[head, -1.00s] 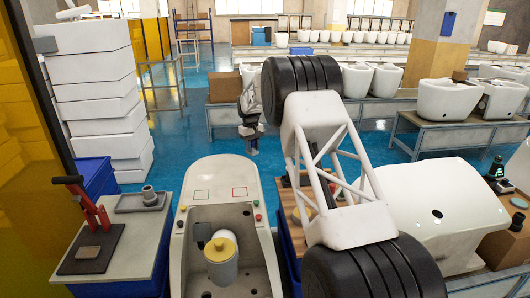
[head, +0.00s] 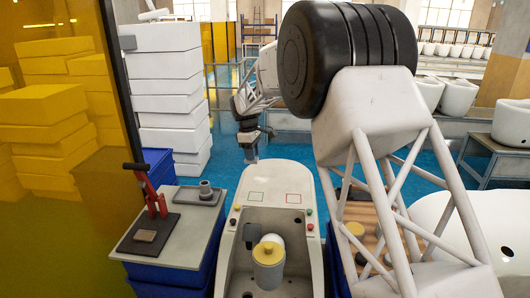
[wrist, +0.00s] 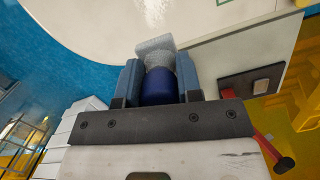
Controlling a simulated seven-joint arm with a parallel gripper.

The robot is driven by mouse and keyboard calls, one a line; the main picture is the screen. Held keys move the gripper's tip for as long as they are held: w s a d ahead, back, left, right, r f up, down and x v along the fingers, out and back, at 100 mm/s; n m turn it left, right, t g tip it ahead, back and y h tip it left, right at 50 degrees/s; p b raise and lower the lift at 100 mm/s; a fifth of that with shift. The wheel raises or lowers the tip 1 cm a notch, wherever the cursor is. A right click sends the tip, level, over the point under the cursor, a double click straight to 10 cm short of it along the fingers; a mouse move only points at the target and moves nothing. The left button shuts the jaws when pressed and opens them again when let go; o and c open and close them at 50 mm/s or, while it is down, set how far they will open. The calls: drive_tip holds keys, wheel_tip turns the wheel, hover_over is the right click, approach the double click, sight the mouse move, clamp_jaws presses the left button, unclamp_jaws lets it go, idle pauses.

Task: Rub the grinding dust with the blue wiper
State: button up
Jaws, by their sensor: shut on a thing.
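In the wrist view, my gripper (wrist: 158,84) is shut on the blue wiper (wrist: 158,88), which has a dark blue body and a pale, speckled far end between the fingers. In the head view, my gripper (head: 250,150) points down beyond the back end of a white ceramic body (head: 285,178). It looks apart from that body; the wiper is too small to make out there. A pale speckled patch (wrist: 153,12) shows on a white surface at the top of the wrist view. I cannot tell whether it is grinding dust or glare.
Left is a bench (head: 188,226) with a red-handled press (head: 150,195) and a grey tray (head: 198,197). White stacked blocks (head: 170,85) stand behind. Blue floor lies open beyond.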

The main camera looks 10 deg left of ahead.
drive_tip(key=shift+s+a+r, duration=0.1)
drive_tip(key=shift+s+a, duration=0.25)
hover_over(252, 180)
drive_tip(key=shift+a+f, duration=0.15)
drive_tip(key=shift+f, duration=1.55)
drive_tip(key=shift+a+f, duration=0.1)
drive_tip(key=shift+f, duration=1.55)
drive_tip(key=shift+w+d+f, duration=0.1)
drive_tip(key=shift+d+f, duration=0.6)
drive_tip(key=shift+d, duration=0.1)
drive_tip(key=shift+c, duration=0.3)
drive_tip(key=shift+d+f, duration=0.1)
drive_tip(key=shift+d, duration=3.4)
drive_tip(key=shift+a, duration=4.3)
drive_tip(key=shift+r, duration=4.15)
